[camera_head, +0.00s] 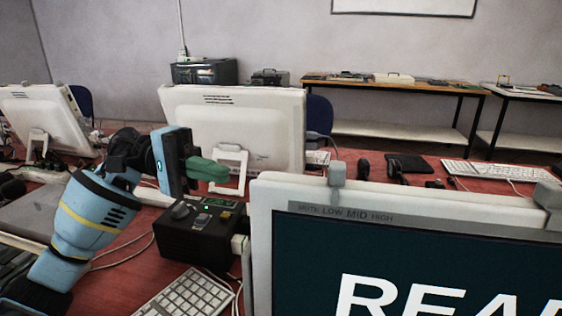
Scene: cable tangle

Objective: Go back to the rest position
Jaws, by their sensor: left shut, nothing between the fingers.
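My left arm comes in from the left, light blue with yellow bands. My left gripper (222,172) has green fingers that point right. The fingers are shut with nothing between them. The gripper is raised above a black control box (200,235) with knobs and a small lit display, apart from it. It is left of the near monitor (262,215), which shows large white letters, partly cut off by the frame. My right gripper is not in view.
A keyboard (190,293) and loose cables lie on the red desk (125,283) at the front. White monitors (232,125) stand behind. Another keyboard (495,170) is at the right. A wooden table (420,88) with equipment stands by the wall.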

